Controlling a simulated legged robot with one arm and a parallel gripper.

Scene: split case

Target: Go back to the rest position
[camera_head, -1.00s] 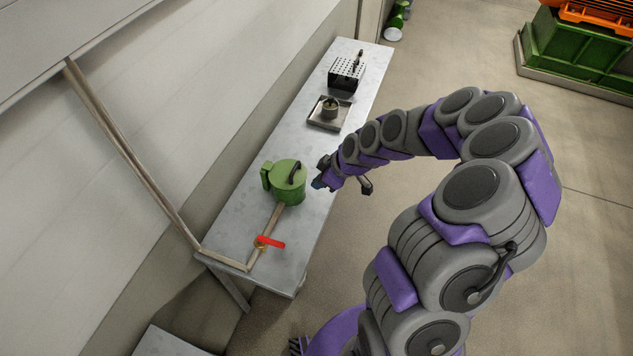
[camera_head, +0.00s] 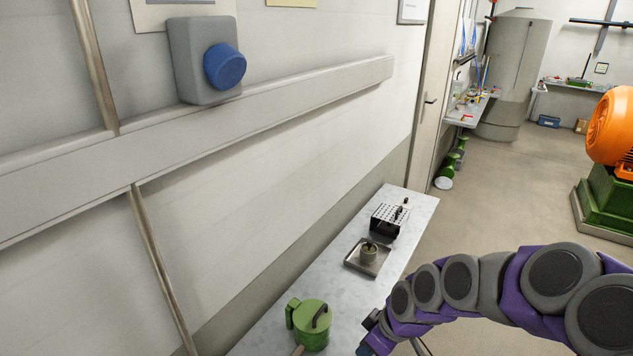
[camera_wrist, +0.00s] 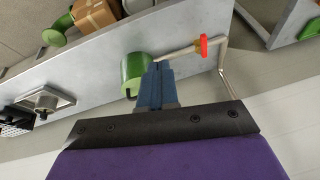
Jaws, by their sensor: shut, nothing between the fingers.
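My gripper (camera_wrist: 157,82) shows in the wrist view with its blue fingers together and nothing between them. In the head view my gripper (camera_head: 366,338) is near the bottom edge, just right of the narrow bench (camera_head: 282,325), and its fingertips are not clear. A green lidded pot (camera_head: 313,340) with a dark handle stands on the bench to its left. The wrist view shows the green pot (camera_wrist: 133,69) beyond the fingertips, with a pipe and a red valve handle (camera_wrist: 204,45) to its right.
A metal tray (camera_head: 353,262) with a small round part and a black perforated box (camera_head: 388,222) sit farther along the bench. A wall box with a blue knob (camera_head: 224,66) is at upper left. An orange and green machine (camera_head: 612,130) stands at right. The floor between is clear.

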